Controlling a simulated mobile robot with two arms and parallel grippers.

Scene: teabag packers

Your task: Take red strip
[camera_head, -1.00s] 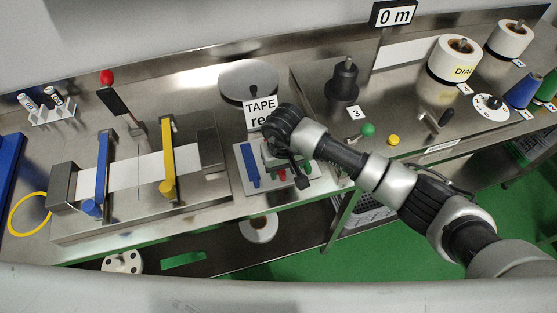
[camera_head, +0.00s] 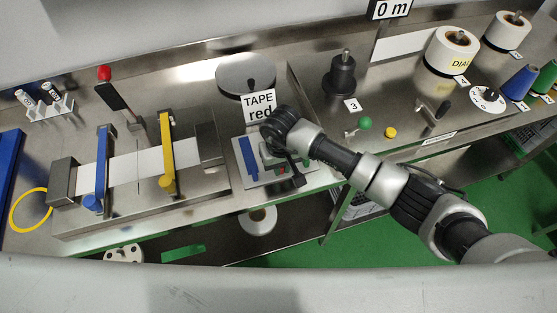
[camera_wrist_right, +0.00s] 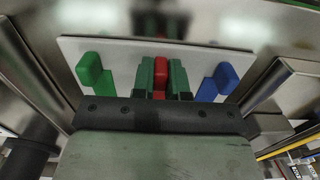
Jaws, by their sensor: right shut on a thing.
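The red strip (camera_wrist_right: 160,78) stands in the middle of a pale holder plate (camera_wrist_right: 120,48) in the right wrist view, between a green strip (camera_wrist_right: 95,76) at left and a blue strip (camera_wrist_right: 217,82) at right. My right gripper (camera_wrist_right: 161,84) has its two green-padded fingers on either side of the red strip and is shut on it. In the head view the right gripper (camera_head: 270,153) is over the holder and hides much of it. The blue strip (camera_head: 248,158) shows left of it there. The left gripper is not in view.
A sign reading "TAPE red" (camera_head: 259,106) stands just behind the holder. At left is a metal fixture with a blue bar (camera_head: 101,170) and a yellow bar (camera_head: 167,150). A round grey disc (camera_head: 246,72) lies behind. Spools (camera_head: 453,50) stand at far right.

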